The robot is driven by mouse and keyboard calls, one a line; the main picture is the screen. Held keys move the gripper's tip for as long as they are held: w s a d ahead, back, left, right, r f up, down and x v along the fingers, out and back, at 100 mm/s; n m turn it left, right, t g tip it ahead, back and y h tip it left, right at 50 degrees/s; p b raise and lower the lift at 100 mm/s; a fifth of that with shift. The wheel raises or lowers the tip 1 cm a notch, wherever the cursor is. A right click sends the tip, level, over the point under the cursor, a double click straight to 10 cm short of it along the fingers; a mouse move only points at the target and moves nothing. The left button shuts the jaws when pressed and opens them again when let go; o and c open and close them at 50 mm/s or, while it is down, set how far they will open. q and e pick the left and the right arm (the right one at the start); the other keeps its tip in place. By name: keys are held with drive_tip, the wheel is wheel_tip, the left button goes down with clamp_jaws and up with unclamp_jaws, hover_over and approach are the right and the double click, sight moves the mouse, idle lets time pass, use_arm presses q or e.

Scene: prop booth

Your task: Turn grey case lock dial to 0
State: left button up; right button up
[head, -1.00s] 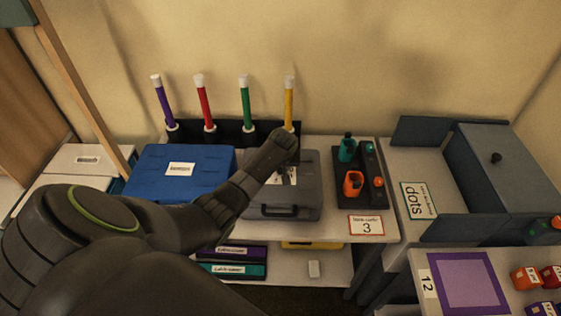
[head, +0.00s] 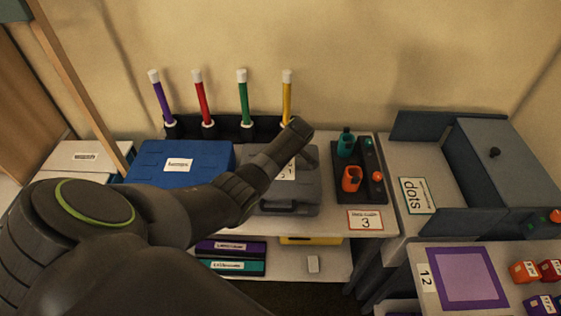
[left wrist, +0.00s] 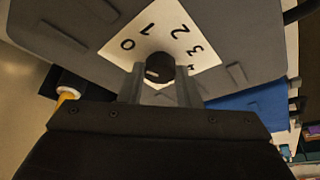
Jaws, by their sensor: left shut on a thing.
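The grey case (head: 284,207) lies flat on the white table, with a white dial plate on its lid, partly hidden by my left arm. In the left wrist view the dial plate (left wrist: 116,52) carries 0, 1, 2 and 3 around the round dark dial (left wrist: 161,66); any further marks are hidden by a finger. A short light mark shows on the dial's left part, in the picture. My left gripper (left wrist: 159,78) has one finger on each side of the dial and is shut on it. My right gripper is not in view.
A blue case (head: 150,166) stands just left of the grey case. A dark tray (head: 373,185) with orange and teal holders stands to its right. Purple, red, green and yellow (head: 287,98) sticks stand upright in a dark rack behind.

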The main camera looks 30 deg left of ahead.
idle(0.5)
use_arm(q)
drive_tip(key=o, duration=1)
drive_tip(key=shift+c, duration=0.2)
drive_tip(key=b+v, duration=0.1)
drive_tip(key=v, duration=1.6)
drive_tip(key=shift+w+r, duration=0.15)
drive_tip(key=shift+r, duration=0.1)
